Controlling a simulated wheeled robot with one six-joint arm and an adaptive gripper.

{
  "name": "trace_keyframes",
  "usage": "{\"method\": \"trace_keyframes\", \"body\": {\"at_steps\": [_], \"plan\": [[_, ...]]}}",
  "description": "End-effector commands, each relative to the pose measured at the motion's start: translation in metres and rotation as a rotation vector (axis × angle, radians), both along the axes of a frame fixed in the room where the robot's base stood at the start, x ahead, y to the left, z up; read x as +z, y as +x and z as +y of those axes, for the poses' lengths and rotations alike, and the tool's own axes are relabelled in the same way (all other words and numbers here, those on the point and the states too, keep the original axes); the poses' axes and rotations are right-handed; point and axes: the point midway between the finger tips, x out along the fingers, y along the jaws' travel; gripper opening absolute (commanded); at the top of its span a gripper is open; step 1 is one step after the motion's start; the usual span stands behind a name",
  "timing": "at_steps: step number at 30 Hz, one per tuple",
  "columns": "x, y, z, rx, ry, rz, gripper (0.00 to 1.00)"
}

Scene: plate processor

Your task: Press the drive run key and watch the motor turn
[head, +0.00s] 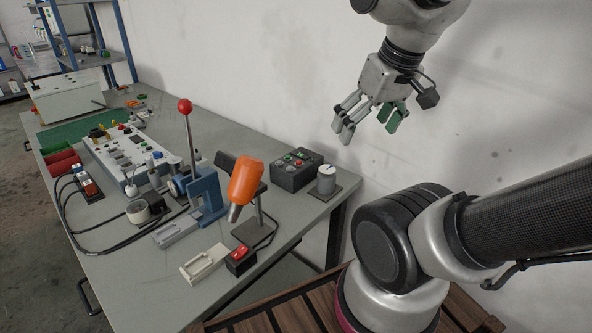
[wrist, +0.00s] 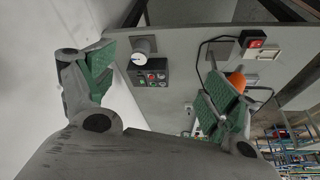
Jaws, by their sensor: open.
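A dark control box (head: 292,171) with green, red and pale keys on top sits near the wall at the right end of the bench. It also shows in the wrist view (wrist: 152,80). Beside it, a grey cylinder with a pale top, which looks like the motor (head: 326,183), stands on a dark plate; the wrist view shows it too (wrist: 143,48). I cannot tell whether it turns. The key labels are too small to read. My gripper (head: 368,130) is open and empty, with green finger pads, above and to the right of the box, touching nothing.
An orange heat tool (head: 244,181) on a stand, a red rocker switch box (head: 239,259) and a blue lever press with a red knob (head: 185,107) stand left of the box. A long panel (head: 122,158) lies farther back. The wall is close behind the box.

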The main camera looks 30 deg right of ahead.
Motion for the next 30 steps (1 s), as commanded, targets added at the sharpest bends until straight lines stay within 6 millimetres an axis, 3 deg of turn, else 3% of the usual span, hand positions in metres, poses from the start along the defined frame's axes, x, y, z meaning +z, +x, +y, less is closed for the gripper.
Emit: {"method": "trace_keyframes", "body": {"at_steps": [2,12,30], "plan": [[0.0,0.0,0.0,0.0,0.0,0.0,0.64],[0.0,0.0,0.0,0.0,0.0,0.0,0.02],[0.0,0.0,0.0,0.0,0.0,0.0,0.0]]}}
